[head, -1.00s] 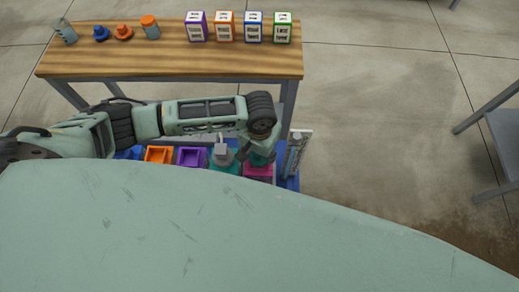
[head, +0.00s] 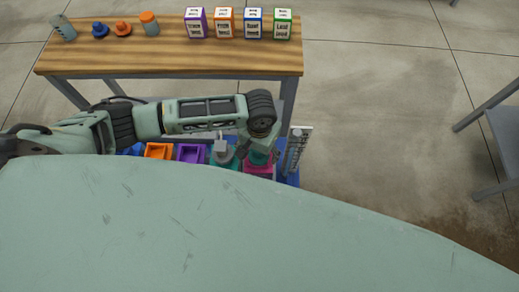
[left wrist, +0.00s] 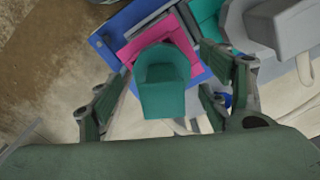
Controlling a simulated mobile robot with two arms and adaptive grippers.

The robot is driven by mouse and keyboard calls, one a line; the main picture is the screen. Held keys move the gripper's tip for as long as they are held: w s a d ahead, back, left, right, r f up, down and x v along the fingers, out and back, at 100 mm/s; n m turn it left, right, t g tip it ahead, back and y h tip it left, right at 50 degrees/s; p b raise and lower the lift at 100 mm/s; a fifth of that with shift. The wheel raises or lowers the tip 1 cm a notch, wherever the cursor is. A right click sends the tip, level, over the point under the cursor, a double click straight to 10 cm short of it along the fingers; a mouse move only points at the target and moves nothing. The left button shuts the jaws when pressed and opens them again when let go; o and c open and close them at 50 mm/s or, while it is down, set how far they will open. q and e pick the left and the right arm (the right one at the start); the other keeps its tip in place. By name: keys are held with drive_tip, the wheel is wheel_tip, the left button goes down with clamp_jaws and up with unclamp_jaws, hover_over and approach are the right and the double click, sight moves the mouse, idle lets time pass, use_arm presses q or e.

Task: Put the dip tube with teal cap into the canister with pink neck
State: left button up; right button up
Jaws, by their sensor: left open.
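The teal cap (left wrist: 163,82) of the dip tube is between the spread fingers of my left gripper (left wrist: 165,70) in the left wrist view. It sits over the pink neck (left wrist: 143,43) of the canister. In the head view the teal cap (head: 261,158) shows just above the pink neck (head: 258,170), partly behind my left gripper (head: 257,147). The gripper is open, with a finger on either side of the cap. The tube below the cap is hidden, and I cannot tell how deep it sits. My right gripper is not in view.
Left of the pink neck stand a grey-topped teal fitting (head: 222,155), a purple neck (head: 191,153) and an orange neck (head: 158,151). An upright gauge panel (head: 297,150) is close on the right. A wooden bench (head: 170,60) behind holds several labelled boxes and small parts.

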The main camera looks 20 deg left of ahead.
use_arm(q)
wheel_tip(320, 180, up, 12)
idle(0.5)
idle(0.8)
